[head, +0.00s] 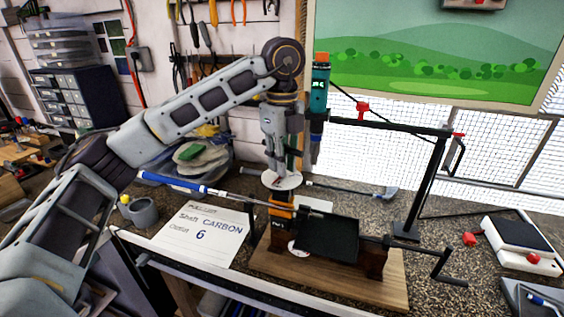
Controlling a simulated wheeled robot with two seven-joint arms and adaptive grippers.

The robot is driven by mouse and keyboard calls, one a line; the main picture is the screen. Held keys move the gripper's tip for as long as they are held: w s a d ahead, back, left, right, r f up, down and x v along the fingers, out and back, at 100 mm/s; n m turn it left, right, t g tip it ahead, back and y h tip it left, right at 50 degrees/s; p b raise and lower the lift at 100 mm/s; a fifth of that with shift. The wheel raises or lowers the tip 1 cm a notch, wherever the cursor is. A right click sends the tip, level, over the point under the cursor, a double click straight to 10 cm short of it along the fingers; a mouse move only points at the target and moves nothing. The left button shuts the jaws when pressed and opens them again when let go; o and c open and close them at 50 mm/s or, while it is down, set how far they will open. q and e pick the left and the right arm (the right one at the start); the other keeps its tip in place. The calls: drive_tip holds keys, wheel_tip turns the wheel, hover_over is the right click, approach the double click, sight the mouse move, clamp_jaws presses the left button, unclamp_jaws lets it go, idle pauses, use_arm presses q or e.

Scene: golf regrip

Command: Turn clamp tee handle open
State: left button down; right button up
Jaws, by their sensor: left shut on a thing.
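My left gripper (280,168) points straight down at the clamp and is shut. Its fingers close on the clamp tee handle, which is mostly hidden between them, just above a white disc with a red mark (281,181). Below the disc stands the clamp (281,212), with orange and black parts, on a wooden board (345,285). A golf club with a blue grip (172,183) lies across, its shaft (240,197) running to the clamp. My right gripper is not in view.
A black tray (328,240) and a crank handle (442,265) sit right of the clamp. A teal tool (319,88) and a black stand (425,185) rise behind. A white scale (520,240) stands right.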

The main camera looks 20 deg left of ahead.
use_arm(q)
drive_tip(key=shift+r+n, duration=0.2)
drive_tip(key=shift+n, duration=1.4)
drive_tip(key=c, duration=1.5)
unclamp_jaws()
drive_tip(key=shift+c, duration=0.2)
drive_tip(key=shift+o, duration=0.4)
drive_tip(key=shift+f, duration=0.1)
drive_tip(key=shift+r, duration=0.2)
